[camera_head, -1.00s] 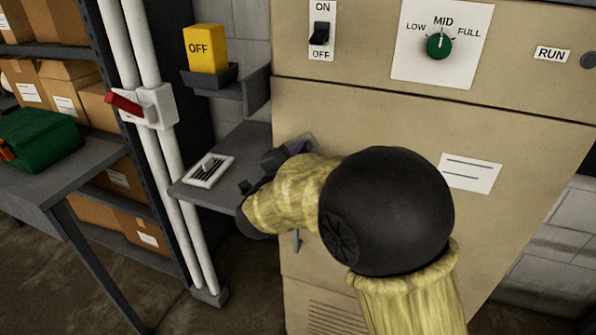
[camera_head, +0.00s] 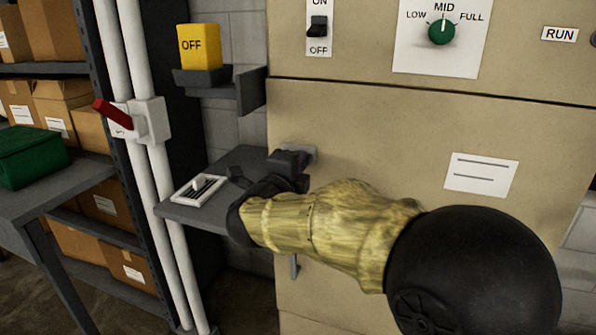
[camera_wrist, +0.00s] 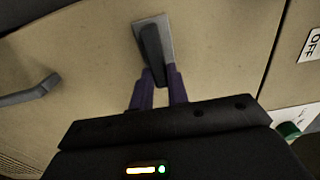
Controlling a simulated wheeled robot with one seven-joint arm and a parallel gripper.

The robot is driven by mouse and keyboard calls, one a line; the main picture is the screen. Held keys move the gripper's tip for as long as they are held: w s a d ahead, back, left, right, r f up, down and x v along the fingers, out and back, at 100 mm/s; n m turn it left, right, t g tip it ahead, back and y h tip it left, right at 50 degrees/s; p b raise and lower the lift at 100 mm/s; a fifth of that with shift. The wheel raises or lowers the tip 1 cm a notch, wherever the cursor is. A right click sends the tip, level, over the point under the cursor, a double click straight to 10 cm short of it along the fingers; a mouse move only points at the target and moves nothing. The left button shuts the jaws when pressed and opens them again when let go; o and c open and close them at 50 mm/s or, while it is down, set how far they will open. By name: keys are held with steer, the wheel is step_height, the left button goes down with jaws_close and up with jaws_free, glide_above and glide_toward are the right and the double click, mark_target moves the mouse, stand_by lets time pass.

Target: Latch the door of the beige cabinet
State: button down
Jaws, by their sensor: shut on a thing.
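The beige cabinet (camera_head: 400,150) fills the right of the head view, its door front (camera_head: 420,250) below a dark seam and apparently flush. The latch shows in the wrist view as a dark lever (camera_wrist: 152,45) on a small grey plate (camera_wrist: 168,35). My gripper (camera_wrist: 161,76) has its two purple fingers shut on the near end of this lever. In the head view my gripper (camera_head: 300,160) is at the latch plate (camera_head: 298,148), which it mostly hides. A grey door handle (camera_wrist: 30,92) stands apart to the left in the wrist view; it also shows below my forearm (camera_head: 294,265).
A grey shelf (camera_head: 180,212) with a white slider panel (camera_head: 198,188) lies close beside my gripper. A yellow OFF block (camera_head: 200,47) sits on a bracket above. White pipes with a red lever (camera_head: 113,117), a table with a green case (camera_head: 30,155), and boxes are at left.

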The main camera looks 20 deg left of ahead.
stand_by(0.3)
steer(key=c, duration=1.4)
jaws_free()
steer(key=shift+o, duration=0.2)
steer(key=s+a, duration=0.1)
steer(key=s, duration=1.6)
steer(key=shift+s+a, duration=0.2)
